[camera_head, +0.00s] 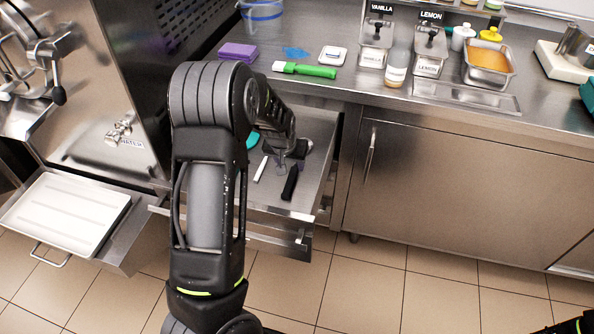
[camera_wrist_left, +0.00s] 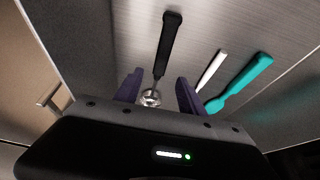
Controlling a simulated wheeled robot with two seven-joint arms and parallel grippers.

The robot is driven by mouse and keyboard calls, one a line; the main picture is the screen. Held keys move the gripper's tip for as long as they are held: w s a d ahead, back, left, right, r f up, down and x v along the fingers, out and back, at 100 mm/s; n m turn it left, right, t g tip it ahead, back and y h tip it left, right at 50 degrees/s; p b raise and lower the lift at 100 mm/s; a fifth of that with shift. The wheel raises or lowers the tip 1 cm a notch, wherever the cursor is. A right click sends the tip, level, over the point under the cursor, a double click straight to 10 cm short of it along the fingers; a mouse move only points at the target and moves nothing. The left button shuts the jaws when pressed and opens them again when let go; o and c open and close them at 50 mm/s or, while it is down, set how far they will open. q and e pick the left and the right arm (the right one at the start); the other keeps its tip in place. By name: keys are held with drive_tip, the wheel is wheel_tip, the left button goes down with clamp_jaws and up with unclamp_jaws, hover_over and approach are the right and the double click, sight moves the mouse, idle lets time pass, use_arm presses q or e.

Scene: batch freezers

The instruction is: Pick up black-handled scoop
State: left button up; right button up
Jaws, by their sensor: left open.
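The black-handled scoop (camera_head: 290,183) lies in the open drawer, its black handle pointing toward the drawer's front. In the left wrist view its handle (camera_wrist_left: 171,38) runs away from me and its metal end lies near the jaws. My left gripper (camera_wrist_left: 160,77) is open, with its purple fingers on either side of the scoop's metal shank; I cannot tell whether they touch it. In the head view my left gripper (camera_head: 285,158) is low over the drawer, partly hidden by my arm. My right gripper is out of view.
A white-handled tool (camera_wrist_left: 211,70) and a teal tool (camera_wrist_left: 243,82) lie to the right of the scoop in the wrist view.

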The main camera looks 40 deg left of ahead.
sight(293, 172)
use_arm(q)
drive_tip(key=shift+r, duration=0.1)
drive_tip(key=shift+x, duration=1.3)
drive_tip(key=x, duration=0.5)
drive_tip(key=shift+s, duration=0.1)
drive_tip(key=shift+c, duration=0.4)
clamp_jaws()
